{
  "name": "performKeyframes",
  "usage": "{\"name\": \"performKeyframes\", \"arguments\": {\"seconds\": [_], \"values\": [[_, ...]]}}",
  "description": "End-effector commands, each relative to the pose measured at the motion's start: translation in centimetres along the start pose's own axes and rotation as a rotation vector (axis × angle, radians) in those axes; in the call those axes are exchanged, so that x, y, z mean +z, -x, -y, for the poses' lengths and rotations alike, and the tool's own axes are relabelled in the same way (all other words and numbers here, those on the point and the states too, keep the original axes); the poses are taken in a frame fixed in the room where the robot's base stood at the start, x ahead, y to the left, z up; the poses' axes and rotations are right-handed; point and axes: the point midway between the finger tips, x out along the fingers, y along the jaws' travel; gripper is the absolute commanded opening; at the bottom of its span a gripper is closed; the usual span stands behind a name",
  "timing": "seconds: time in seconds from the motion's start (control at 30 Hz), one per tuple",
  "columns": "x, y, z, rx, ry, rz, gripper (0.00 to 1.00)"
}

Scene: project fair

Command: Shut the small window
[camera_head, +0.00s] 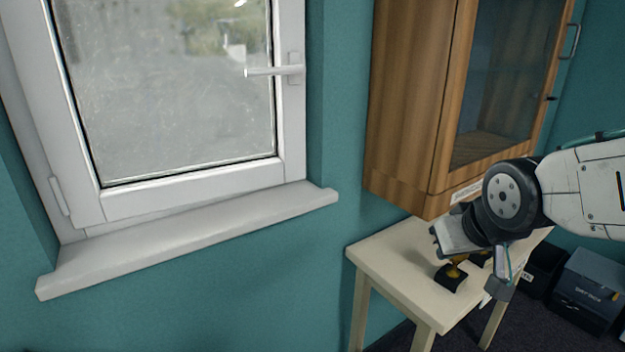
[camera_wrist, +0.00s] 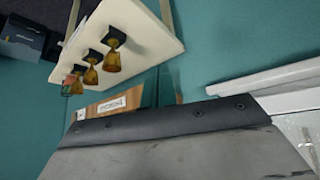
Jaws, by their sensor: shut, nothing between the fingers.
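The small window (camera_head: 195,190) is at the left in the head view, with a white frame and a hazy glass pane. Its handle (camera_head: 270,71) sits on the right side of the sash and points left, level. A hinge shows at the lower left. The sash lies close to its frame; I cannot tell whether a small gap remains. My gripper (camera_head: 437,238) is at the right, over the small table, well apart from the window. It is shut and empty. In the wrist view its grey body fills the bottom, and the white sill (camera_wrist: 262,80) shows at the right.
A wooden cabinet (camera_head: 410,95) with a glass door hangs right of the window. Below it, a pale table (camera_head: 385,262) holds small dark-based amber objects (camera_wrist: 112,62). Dark boxes (camera_head: 590,285) stand on the floor at the right. The space before the window is clear.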

Motion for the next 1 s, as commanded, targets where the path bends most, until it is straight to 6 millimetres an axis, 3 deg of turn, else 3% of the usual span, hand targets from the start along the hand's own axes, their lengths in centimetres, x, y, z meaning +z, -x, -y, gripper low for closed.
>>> {"name": "performKeyframes", "arguments": {"seconds": [0.03,0.1,0.2,0.33,0.5,0.6,0.83,1.0], "values": [[-1.9,-2.0,1.0,-0.016,0.025,-0.071,0.00],[-4.9,-4.1,2.5,-0.042,0.054,-0.198,0.00],[-8.5,-6.6,5.4,-0.098,0.092,-0.377,0.00],[-11.9,-8.7,9.3,-0.181,0.128,-0.596,0.00],[-13.9,-9.6,13.5,-0.285,0.148,-0.819,0.00],[-14.3,-9.6,15.0,-0.327,0.149,-0.900,0.00],[-15.2,-9.8,16.3,-0.359,0.147,-0.964,0.00],[-17.4,-11.2,17.4,-0.360,0.148,-0.964,0.00]]}}
